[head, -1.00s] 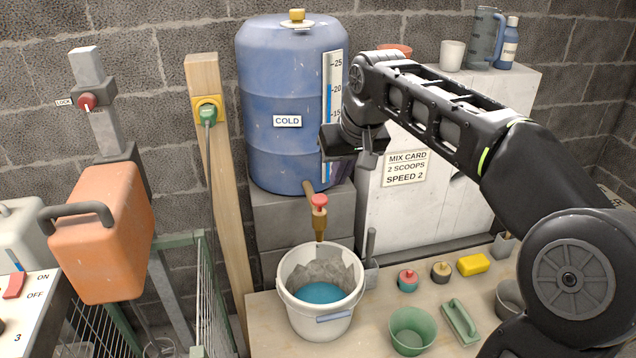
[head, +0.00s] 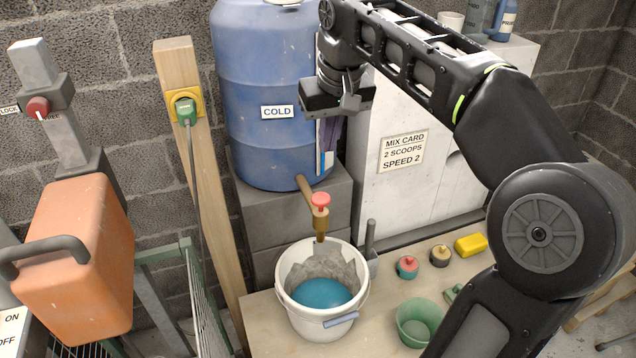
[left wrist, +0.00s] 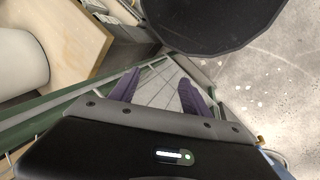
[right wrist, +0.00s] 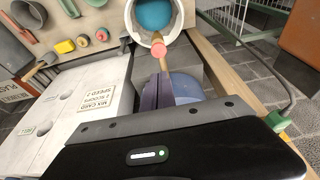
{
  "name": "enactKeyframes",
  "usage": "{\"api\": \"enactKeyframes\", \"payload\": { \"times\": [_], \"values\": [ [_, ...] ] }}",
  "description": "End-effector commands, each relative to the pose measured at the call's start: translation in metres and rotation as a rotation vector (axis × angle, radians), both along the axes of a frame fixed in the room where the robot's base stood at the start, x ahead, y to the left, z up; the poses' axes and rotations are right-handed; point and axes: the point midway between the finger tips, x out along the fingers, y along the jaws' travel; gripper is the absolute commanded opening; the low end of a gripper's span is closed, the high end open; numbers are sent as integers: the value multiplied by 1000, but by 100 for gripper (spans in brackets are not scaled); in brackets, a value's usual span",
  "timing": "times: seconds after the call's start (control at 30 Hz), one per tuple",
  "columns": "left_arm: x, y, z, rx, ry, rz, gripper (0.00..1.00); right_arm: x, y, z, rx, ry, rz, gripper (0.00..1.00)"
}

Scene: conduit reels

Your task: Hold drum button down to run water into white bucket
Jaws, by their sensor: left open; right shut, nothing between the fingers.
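The blue drum (head: 262,70) marked COLD stands on grey blocks. Its brass tap has a red button (head: 320,200) on top, seen also in the right wrist view (right wrist: 158,48). The white bucket (head: 352,312) stands upright below the tap and holds blue water (head: 322,293); I see no stream from the spout. My right gripper (head: 328,140) is shut and empty, above the red button and apart from it, in front of the drum's right side. In the left wrist view my left gripper (left wrist: 158,92) is open and empty; the head view does not show it.
A green cup (head: 418,325), small red and dark pots and a yellow block (head: 471,244) sit right of the bucket. An orange container (head: 75,260) and a wooden post (head: 200,190) with a green plug stand left. A white cabinet (head: 400,215) bears the mix card.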

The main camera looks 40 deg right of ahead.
Motion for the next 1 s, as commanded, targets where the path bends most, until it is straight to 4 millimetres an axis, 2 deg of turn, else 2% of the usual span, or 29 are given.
{"api": "enactKeyframes", "payload": {
  "times": [0.23,0.43,0.47,0.8,1.0],
  "values": [
    [1,0,-6,-1,-2,0,55,2,0,-8,0,1,0,0],
    [3,-1,-26,-6,-9,-2,55,8,-2,-33,0,1,0,0],
    [3,-1,-19,-6,-9,-2,55,9,-3,-32,1,4,0,0],
    [2,-1,-10,-3,-6,-1,55,27,-8,-96,1,5,1,0],
    [1,0,-6,-1,-4,-1,55,27,-8,-124,1,3,0,0]
  ]
}}
